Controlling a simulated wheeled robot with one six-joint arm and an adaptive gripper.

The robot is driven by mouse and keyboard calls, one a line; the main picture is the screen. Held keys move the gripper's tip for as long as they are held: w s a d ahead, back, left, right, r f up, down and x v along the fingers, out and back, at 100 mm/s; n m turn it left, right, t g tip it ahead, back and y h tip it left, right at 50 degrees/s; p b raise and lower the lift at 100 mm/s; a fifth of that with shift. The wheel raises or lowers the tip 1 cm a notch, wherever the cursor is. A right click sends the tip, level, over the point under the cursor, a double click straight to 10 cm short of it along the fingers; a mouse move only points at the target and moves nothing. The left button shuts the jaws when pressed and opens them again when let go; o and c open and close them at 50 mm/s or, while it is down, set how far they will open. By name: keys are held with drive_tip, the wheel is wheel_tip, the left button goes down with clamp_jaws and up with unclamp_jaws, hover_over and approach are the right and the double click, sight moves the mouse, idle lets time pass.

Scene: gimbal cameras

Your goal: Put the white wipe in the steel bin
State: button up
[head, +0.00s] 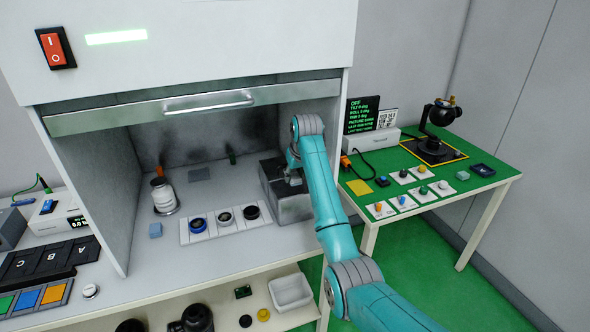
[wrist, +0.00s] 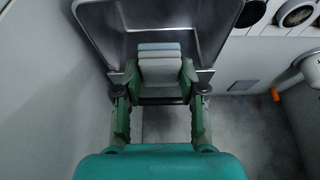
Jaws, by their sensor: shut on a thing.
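The steel bin (head: 290,208) stands at the right end of the cabinet's work surface. In the wrist view, the open steel bin (wrist: 215,40) lies beyond and beneath the fingertips. My gripper (wrist: 160,70) is shut on the white wipe (wrist: 160,65), a small pale block between its fingers. The wipe appears over the bin opening; its exact height above the bin floor cannot be told. A pale blue strip (wrist: 159,46) shows at the wipe's far edge; I cannot tell whether it is a separate thing. In the head view, my gripper (head: 293,179) is at the bin, with the wipe not clearly visible.
The cabinet's side walls and raised sash (head: 200,105) bound the space. A green table (head: 430,200) stands to the right.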

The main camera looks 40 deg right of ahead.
drive_tip(key=shift+f, duration=4.65)
drive_tip(key=o, duration=1.1)
drive_tip(key=v, duration=1.2)
